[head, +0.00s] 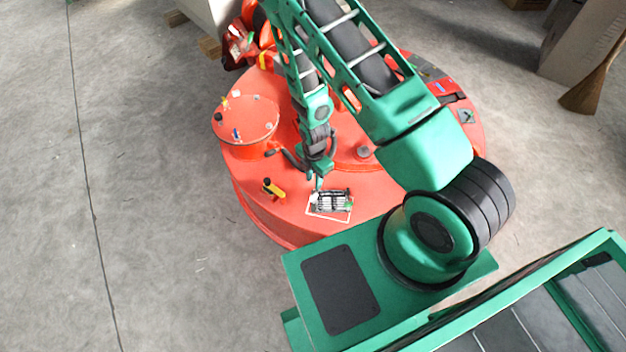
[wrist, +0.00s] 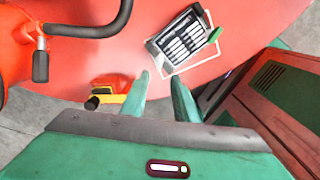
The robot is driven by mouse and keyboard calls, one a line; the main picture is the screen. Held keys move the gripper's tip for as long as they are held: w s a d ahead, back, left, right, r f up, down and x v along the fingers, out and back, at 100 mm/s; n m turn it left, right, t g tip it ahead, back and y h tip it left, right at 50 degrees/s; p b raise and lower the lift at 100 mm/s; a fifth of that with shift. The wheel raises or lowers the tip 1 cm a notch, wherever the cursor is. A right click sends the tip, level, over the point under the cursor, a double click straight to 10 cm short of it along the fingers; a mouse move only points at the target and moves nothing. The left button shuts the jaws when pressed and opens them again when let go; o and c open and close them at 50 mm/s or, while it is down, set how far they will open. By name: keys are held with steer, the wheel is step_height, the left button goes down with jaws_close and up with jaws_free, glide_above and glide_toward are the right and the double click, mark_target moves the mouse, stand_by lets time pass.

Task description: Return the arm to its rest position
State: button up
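My green arm reaches out over the round red lifting magnet (head: 190,180). My gripper (head: 318,184) hangs low over the magnet's top, near its front edge. In the wrist view my gripper (wrist: 160,85) shows two green fingers standing apart with nothing between them. A small black and white case with a row of grey pieces (head: 330,201) lies just right of the fingers; it also shows in the wrist view (wrist: 182,38). A yellow and black tool (head: 272,188) lies left of the gripper; it also shows in the wrist view (wrist: 110,92).
A raised red drum (head: 246,140) with small items on top stands on the magnet's left side. More items lie at its back right. A pale block (head: 212,15) stands behind, and a brown object (head: 592,90) at far right. The concrete floor at left is clear.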

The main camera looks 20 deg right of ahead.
stand_by(0.3)
steer(key=d+r+m, duration=0.4)
steer(key=r, duration=0.6)
steer(key=s+d+r+m, duration=0.1)
steer(key=d+r+m, duration=0.35)
steer(key=r, duration=0.45)
steer(key=d+r+m, duration=0.4)
steer(key=r, duration=0.6)
steer(key=s+d+r+m, duration=0.2)
steer(key=s+r+m, duration=0.6)
steer(key=s, duration=0.3)
steer(key=s+d+r+m, duration=0.2)
steer(key=s+r+m, duration=0.5)
steer(key=s+r, duration=0.3)
steer(key=shift+s+d+r+m, duration=0.3)
steer(key=shift+s+r+m, duration=0.1)
steer(key=shift+s, duration=0.35)
